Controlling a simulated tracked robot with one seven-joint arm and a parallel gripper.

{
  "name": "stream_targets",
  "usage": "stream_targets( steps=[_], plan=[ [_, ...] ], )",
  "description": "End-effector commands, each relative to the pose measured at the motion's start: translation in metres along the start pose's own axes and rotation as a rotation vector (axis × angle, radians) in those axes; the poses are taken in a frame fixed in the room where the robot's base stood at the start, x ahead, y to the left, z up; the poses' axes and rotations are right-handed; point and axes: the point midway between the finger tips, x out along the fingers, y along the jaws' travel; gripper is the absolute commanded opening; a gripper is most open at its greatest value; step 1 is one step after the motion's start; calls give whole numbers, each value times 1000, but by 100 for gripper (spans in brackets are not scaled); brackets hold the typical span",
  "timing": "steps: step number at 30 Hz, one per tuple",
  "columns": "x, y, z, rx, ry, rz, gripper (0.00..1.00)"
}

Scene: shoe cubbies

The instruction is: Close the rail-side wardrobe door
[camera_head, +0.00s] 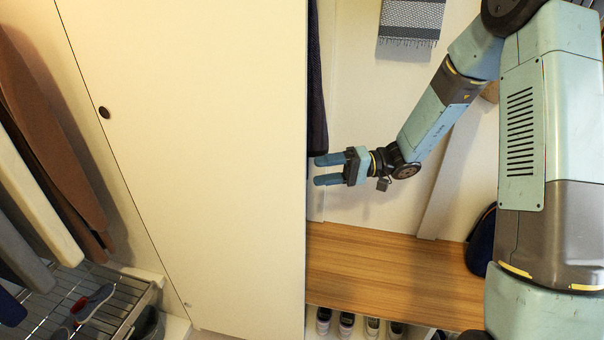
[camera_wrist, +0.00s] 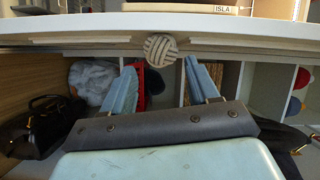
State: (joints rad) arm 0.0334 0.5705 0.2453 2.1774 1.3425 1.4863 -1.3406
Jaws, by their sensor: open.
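A large cream door panel (camera_head: 215,130) fills the left middle of the head view. A dark round pull (camera_head: 104,112) sits near its left edge, and hanging clothes show in the opening to the left. I cannot tell for sure that this panel is the rail-side door. My gripper (camera_head: 318,170) is open and empty, its fingers pointing left, just right of the panel's right edge in the picture. Contact with the panel cannot be told. In the wrist view my gripper (camera_wrist: 161,65) has its fingers apart, with a round woven knot (camera_wrist: 160,48) beyond and between the tips.
A wooden bench (camera_head: 385,262) stands below my gripper, with several shoes (camera_head: 347,322) under it. A dark bag (camera_head: 480,242) rests at the bench's right. A patterned cloth (camera_head: 411,20) hangs above. A wire shelf (camera_head: 60,300) is at lower left. A white ledge (camera_wrist: 80,26) crosses the wrist view.

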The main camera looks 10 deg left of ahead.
Motion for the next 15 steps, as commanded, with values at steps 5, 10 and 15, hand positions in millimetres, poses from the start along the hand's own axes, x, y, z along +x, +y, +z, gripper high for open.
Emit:
stream_targets(
  steps=[5,10,15],
  plan=[
    [29,0,1,1,-4,0,60],
    [45,0,0,0,-2,1,60],
    [51,0,0,0,-1,1,60]
  ],
)
